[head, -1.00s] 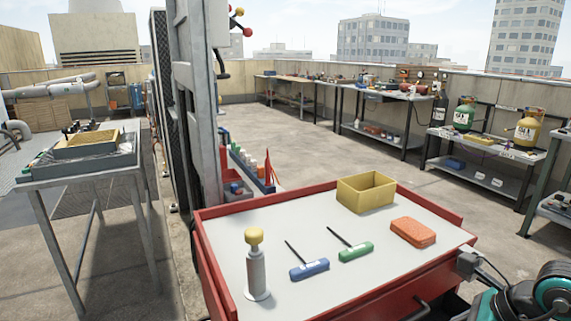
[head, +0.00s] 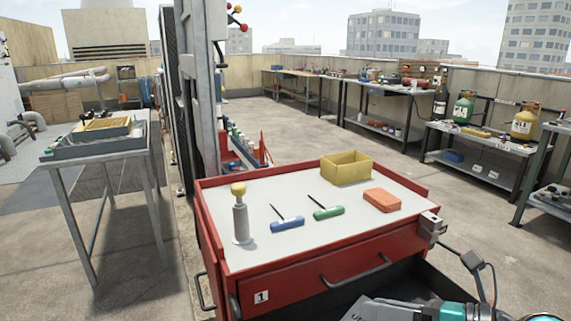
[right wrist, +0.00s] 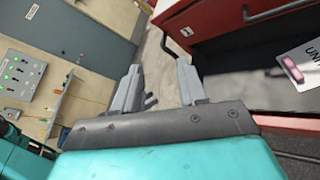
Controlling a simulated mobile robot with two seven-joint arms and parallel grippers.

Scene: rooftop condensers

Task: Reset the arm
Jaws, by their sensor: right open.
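My right gripper (right wrist: 158,68) is open in the right wrist view. Its two grey fingers are apart with nothing between them. They are in front of the red tool cart (head: 290,275), whose red front (right wrist: 225,22) shows at upper right. My left gripper is in neither view.
The cart top holds a yellow-capped cylinder (head: 241,218), blue (head: 288,225) and green (head: 328,213) T-handle tools, a yellow bin (head: 346,170) and an orange sponge-like block (head: 382,200). A corded grey fixture (head: 430,228) is at its right corner. Open floor lies behind.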

